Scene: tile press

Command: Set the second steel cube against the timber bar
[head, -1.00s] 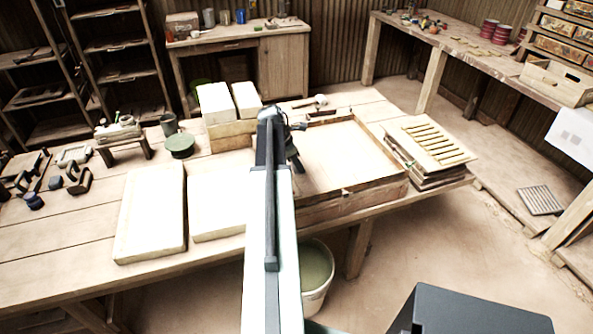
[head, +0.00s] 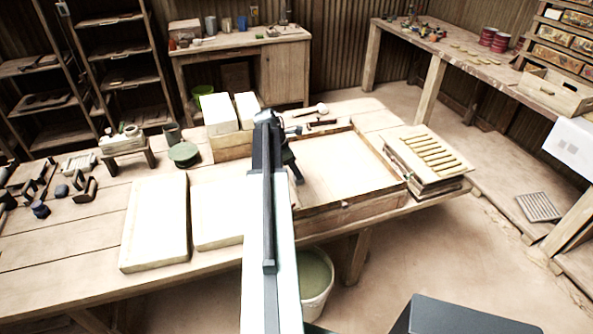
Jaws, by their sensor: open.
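My gripper (head: 294,168) is at the end of my arm, over the left side of a shallow wooden tray (head: 345,204) on the workbench. Its dark jaws are small and partly hidden by the arm, and I see nothing held between them. I cannot pick out a steel cube for certain. Small dark blue-grey pieces (head: 40,209) lie at the bench's left end, too small to identify. I cannot pick out the timber bar for certain either. My arm hides the tray's left edge and the bench beneath it.
Pale slabs (head: 155,222) lie flat left of my arm, with white blocks (head: 221,113) behind. A green round tin (head: 184,154) and a small stool (head: 128,145) stand further left. Stacked boards (head: 428,155) lie right of the tray. A bucket (head: 316,280) stands below the bench's front edge.

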